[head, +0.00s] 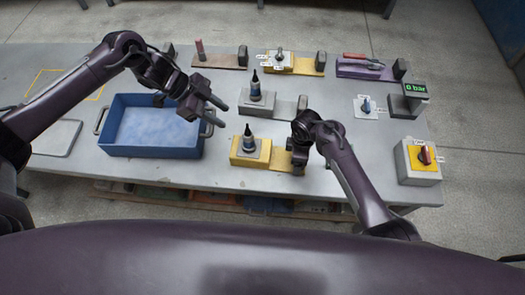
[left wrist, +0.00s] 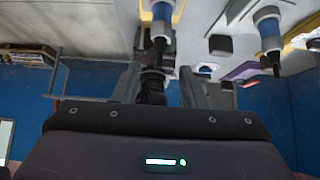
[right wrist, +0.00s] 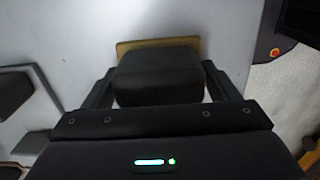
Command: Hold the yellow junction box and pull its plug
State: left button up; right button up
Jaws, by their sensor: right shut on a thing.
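The yellow junction box (head: 243,161) stands near the front edge of the bench in the head view. Its plug (head: 248,141), dark with a blue band and pointed top, stands upright in a grey socket plate on the box. My right gripper (right wrist: 160,75) is shut on the dark block (right wrist: 158,78) at the right end of the box's yellow base. In the head view my right arm partly hides that block. My left gripper (head: 221,111) is open and empty, above and left of the plug, near the blue tray's right edge. Its spread fingers show in the left wrist view (left wrist: 160,88).
A blue tray (head: 150,151) lies left of the box. A grey box with a similar plug (head: 255,90) stands just behind. Other fixtures stand along the back, and a yellow-faced switch box (head: 418,176) stands at the right.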

pick_arm(q)
jog(key=shift+o, duration=1.1)
jog(key=shift+d+f, duration=0.1)
jog(key=shift+d, duration=0.05)
jog(key=shift+o, duration=0.7)
jog(key=s+d+f+m+t+h, duration=0.2)
jog(key=d+f+m, duration=0.1)
jog(key=d+m, duration=0.4)
jog(key=shift+d+f+m+h, duration=0.4)
jog(key=shift+d, duration=0.75)
jog(key=s+d+r+m+t+h, duration=0.15)
jog(key=s+d+m+t, duration=0.25)
jog(key=d+m+t, duration=0.5)
jog(key=s+a+f+m+t+y, duration=0.25)
jog(key=a+f+y, duration=0.25)
jog(key=a+y, duration=0.7)
jog(key=shift+n+h, duration=0.25)
jog(key=shift+n, duration=0.1)
jog(key=shift+x, duration=5.6)
jog(key=shift+d+f, duration=0.1)
jog(key=shift+d, duration=0.05)
